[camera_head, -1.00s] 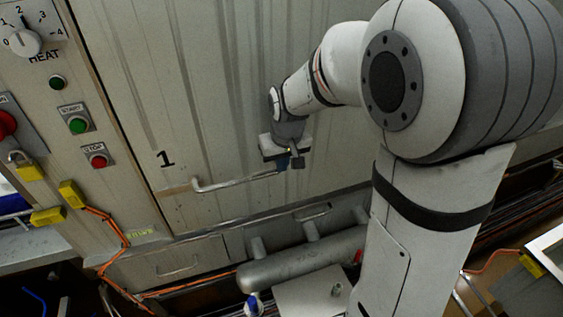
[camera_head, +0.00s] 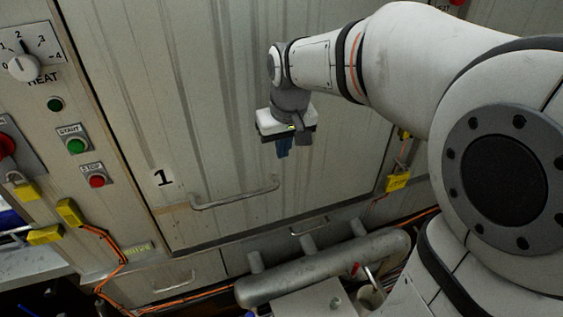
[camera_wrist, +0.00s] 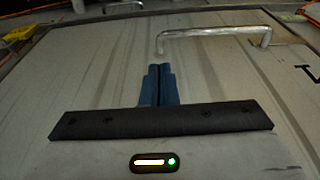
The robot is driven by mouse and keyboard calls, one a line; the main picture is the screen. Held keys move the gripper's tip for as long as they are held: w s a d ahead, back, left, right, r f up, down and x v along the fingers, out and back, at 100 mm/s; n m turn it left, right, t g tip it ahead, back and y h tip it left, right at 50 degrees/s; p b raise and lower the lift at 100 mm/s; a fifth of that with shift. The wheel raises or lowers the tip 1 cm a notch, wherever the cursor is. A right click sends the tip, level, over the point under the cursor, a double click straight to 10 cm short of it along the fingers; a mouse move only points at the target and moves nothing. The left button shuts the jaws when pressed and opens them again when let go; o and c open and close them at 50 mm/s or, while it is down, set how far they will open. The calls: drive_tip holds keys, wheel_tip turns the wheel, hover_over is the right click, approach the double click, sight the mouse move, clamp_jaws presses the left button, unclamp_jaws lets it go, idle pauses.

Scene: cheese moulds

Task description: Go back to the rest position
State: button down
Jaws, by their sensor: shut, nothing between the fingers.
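My gripper (camera_head: 283,148) hangs in front of the large panel door (camera_head: 220,100) marked 1, above and to the right of the door's handle (camera_head: 236,196). Its blue fingers are together with nothing between them. In the wrist view the shut fingers (camera_wrist: 158,86) point across the door face. The handle (camera_wrist: 215,36) shows beyond them there, apart from the fingertips. The door lies flat in its frame.
A control panel with a heat dial (camera_head: 22,67), a green start button (camera_head: 76,146) and a red stop button (camera_head: 97,181) is at left. A grey pipe (camera_head: 325,267) runs below the door. A yellow tag (camera_head: 398,181) hangs at right.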

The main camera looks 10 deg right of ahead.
drive_tip(key=s+d+f+m, duration=0.1)
drive_tip(key=s+d+f, duration=0.1)
drive_tip(key=s, duration=0.6)
drive_tip(key=s+d+f+m, duration=0.1)
drive_tip(key=s+d, duration=0.3)
drive_tip(key=s, duration=0.4)
drive_tip(key=shift+s+d+f+t, duration=0.2)
drive_tip(key=shift+f+t, duration=0.1)
drive_tip(key=shift+f, duration=0.15)
